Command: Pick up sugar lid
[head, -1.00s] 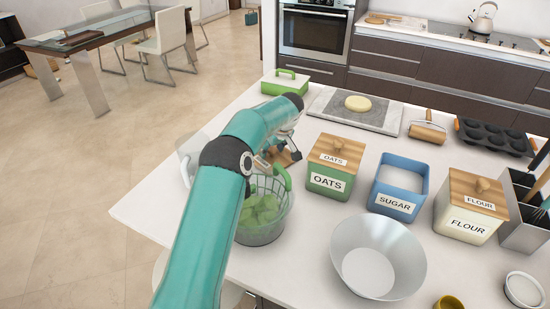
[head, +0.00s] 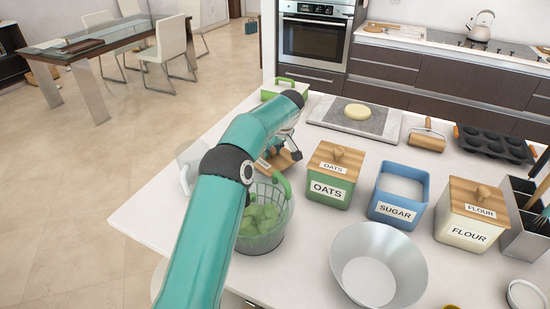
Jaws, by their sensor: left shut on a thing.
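My left arm comes in from the bottom, and its gripper (head: 287,148) is partly hidden behind the forearm. It is shut on a wooden lid with a pale label, the sugar lid (head: 289,158), beyond the green basket. I cannot tell whether the lid touches the counter. The blue sugar canister (head: 397,197) stands open on the counter to the right, with white contents showing. My right gripper is not in view.
The oats canister (head: 326,188) and flour canister (head: 470,214) have wooden lids on. A metal bowl (head: 376,265) stands in front. The green basket (head: 262,228) is close to my arm. A marble board (head: 382,127) with dough lies behind.

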